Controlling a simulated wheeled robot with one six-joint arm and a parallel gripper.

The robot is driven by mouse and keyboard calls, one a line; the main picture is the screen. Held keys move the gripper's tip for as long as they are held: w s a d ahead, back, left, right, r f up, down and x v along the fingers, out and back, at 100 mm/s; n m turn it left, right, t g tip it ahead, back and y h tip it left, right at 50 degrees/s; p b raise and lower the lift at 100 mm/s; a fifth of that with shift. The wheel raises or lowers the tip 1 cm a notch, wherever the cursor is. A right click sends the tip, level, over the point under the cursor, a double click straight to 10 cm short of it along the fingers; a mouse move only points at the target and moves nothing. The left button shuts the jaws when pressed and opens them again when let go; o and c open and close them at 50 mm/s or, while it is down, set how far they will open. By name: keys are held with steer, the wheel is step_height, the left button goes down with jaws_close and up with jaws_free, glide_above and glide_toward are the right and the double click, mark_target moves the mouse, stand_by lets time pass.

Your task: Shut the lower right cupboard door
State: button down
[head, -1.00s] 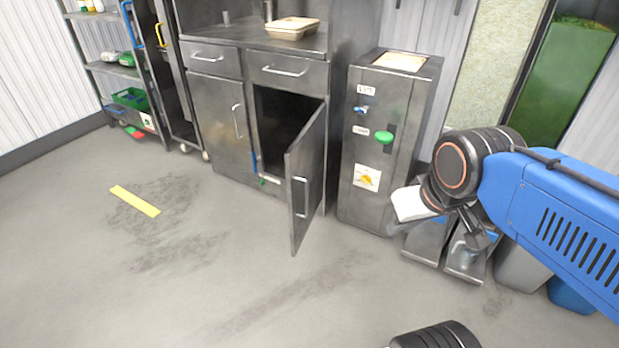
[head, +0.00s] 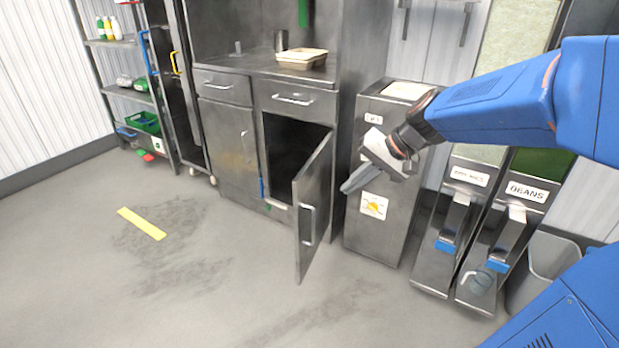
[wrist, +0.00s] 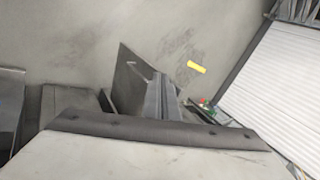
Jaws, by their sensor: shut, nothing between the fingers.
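The lower right cupboard door (head: 313,205) stands wide open, swung out from the steel cupboard, with a bar handle (head: 307,225) on its outer face. The dark opening (head: 290,147) behind it shows. The lower left door (head: 229,145) is shut. My gripper (head: 347,190) is shut and empty, to the right of the open door in the head view and in front of the dispenser cabinet; I see a gap between them in the picture. In the wrist view, a grey panel that looks like the open door (wrist: 130,82) shows beyond the gripper.
A steel dispenser cabinet (head: 372,235) stands right of the cupboard, with bean and grain dispensers (head: 480,220) beside it. A tray (head: 301,58) sits on the counter. A shelf rack (head: 118,90) stands at far left. The floor in front is clear, with a yellow strip (head: 141,223).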

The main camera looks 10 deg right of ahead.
steer(key=w+d+m+t+y, duration=0.1)
steer(key=w+d+m+y, duration=0.1)
steer(key=w, duration=0.8)
glide_toward(299, 182)
steer(key=shift+x, duration=2.9)
steer(key=shift+w+f, duration=0.1)
